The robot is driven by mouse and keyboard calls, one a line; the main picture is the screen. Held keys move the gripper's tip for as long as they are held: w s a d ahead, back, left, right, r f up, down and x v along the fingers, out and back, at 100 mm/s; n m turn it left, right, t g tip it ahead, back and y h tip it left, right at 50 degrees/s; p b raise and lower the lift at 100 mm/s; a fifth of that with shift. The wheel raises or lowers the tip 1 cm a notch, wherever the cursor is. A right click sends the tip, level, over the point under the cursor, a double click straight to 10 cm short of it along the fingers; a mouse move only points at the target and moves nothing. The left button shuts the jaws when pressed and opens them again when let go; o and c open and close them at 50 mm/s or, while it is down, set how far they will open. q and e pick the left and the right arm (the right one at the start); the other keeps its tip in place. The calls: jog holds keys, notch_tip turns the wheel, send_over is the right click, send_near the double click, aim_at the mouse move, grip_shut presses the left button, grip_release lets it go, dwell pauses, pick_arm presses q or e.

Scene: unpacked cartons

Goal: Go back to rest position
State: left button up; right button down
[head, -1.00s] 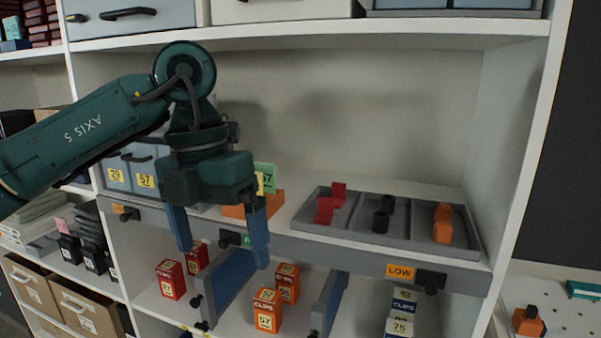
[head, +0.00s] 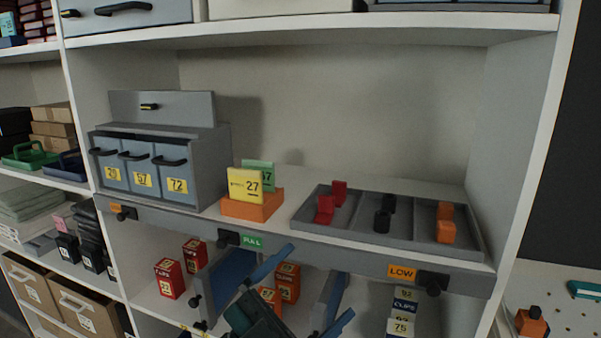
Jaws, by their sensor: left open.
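My left gripper (head: 320,282) shows at the bottom centre of the head view, in front of the lower shelf. Its two blue fingers are spread apart and point up and to the right, with nothing between them. The dark green gripper body is partly cut off by the bottom edge, and the rest of the arm is out of view. The gripper hides parts of the orange boxes (head: 288,283) and blue dividers (head: 228,275) behind it. My right gripper is not in view.
The upper shelf holds a grey drawer unit (head: 208,165), an orange card holder (head: 252,207) and a grey tray (head: 346,232) of red, black and orange pieces. Red boxes (head: 169,279) and white-blue boxes (head: 402,310) stand below. Space above the tray is clear.

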pick_arm(q)
jog(key=w+a+f+n+t+y, duration=0.1)
jog(key=a+f+n+t+y, duration=0.2)
jog(key=f+n+y, duration=0.25)
jog(key=a+f+n+t+y, duration=0.3)
jog(key=f+n+t+y, duration=0.1)
jog(key=f+n+y, duration=0.15)
jog(key=s+a+f+n+g+y, duration=0.3)
jog(key=s+f, duration=0.4)
jog(key=f, duration=0.5)
jog(key=s+a+f+n+g+y, duration=0.4)
jog(key=s+f, duration=0.4)
jog(key=f, duration=0.4)
jog(key=a+g+y, duration=0.1)
jog(key=a, duration=0.1)
jog(key=shift+a+f, duration=0.25)
jog(key=shift+a, duration=0.15)
